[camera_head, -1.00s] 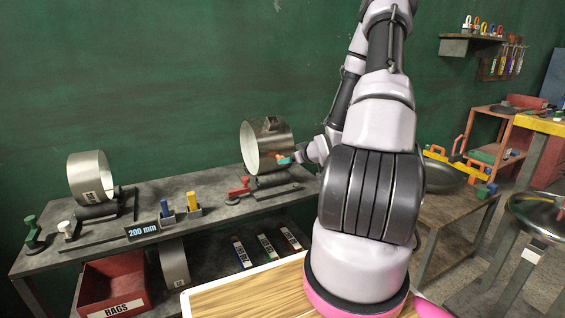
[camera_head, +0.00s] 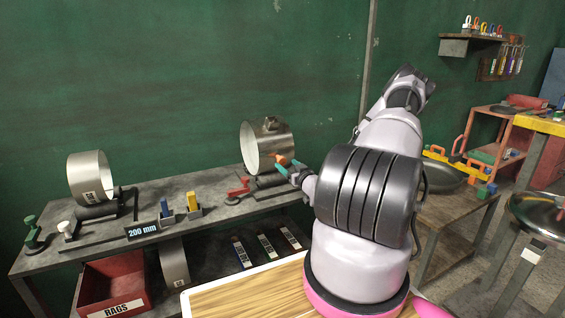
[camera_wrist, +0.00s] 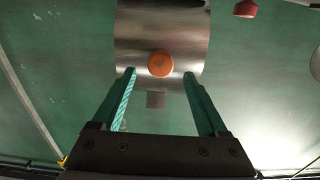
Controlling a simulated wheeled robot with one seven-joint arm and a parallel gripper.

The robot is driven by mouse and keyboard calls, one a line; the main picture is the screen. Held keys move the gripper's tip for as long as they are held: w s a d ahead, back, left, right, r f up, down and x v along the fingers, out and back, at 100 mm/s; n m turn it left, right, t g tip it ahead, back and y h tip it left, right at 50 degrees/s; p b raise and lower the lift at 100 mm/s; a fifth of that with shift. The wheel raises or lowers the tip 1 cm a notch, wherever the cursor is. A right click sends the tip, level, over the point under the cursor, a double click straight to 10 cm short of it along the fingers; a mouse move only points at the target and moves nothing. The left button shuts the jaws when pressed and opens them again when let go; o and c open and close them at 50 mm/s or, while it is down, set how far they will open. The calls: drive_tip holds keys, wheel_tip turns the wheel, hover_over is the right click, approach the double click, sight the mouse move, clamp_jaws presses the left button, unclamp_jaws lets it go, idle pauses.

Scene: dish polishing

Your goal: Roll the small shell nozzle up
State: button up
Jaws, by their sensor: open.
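A short, open steel shell (camera_head: 256,146) lies on its side on a stand on the back bench, its open end facing left. In the wrist view its curved metal wall (camera_wrist: 185,35) fills the top middle. A round orange piece, apparently the nozzle's end (camera_wrist: 161,64), stands out from it. The orange also shows at the shell's lower right in the head view (camera_head: 281,159). My gripper (camera_wrist: 160,73) is open, its green fingers on either side of the orange piece; contact cannot be told. A dark fitting (camera_head: 270,123) sits on top of the shell.
Another labelled shell (camera_head: 88,178) rests on rollers at the left, near a 200 mm display (camera_head: 142,229). A red clamp-like part (camera_head: 238,189) stands just left of my gripper's shell. A red rags bin (camera_head: 113,284) is below. The wall behind is close.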

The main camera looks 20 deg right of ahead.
sight(283, 161)
drive_tip(key=shift+w+a, duration=0.1)
drive_tip(key=shift+w, duration=2.3)
clamp_jaws()
